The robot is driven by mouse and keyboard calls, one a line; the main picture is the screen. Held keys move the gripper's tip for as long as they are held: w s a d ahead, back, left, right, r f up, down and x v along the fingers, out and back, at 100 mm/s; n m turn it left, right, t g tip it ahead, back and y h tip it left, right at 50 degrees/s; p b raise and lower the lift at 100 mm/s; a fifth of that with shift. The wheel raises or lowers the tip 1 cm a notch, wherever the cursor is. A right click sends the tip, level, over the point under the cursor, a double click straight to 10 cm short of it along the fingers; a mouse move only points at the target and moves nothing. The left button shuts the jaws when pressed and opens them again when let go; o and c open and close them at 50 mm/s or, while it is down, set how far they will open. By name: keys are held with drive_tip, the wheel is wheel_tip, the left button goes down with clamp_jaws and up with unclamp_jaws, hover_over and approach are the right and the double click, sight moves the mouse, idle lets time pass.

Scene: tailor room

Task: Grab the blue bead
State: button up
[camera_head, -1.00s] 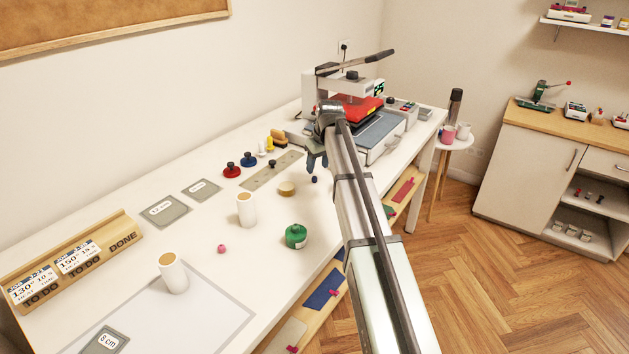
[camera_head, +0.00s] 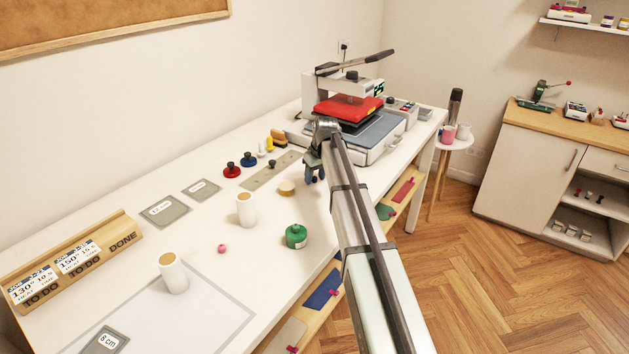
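My gripper (camera_head: 315,175) is low over the white worktable, left of my arm and in front of the heat press. Its fingertips are at or close to the tabletop. They are small and dark here, so I cannot tell whether they are apart or closed. The blue bead is not visible now. A second ago it showed as a small dark blue dot on the table, where the fingertips now are, so the fingers seem to hide it. I cannot tell whether it is between them.
A round tan lid (camera_head: 287,188) and a green jar (camera_head: 296,236) stand close by on the left. The heat press (camera_head: 347,107) is behind my gripper. The table's front edge runs under my arm.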

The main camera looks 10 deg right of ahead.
clamp_jaws()
drive_tip(key=shift+r, duration=0.15)
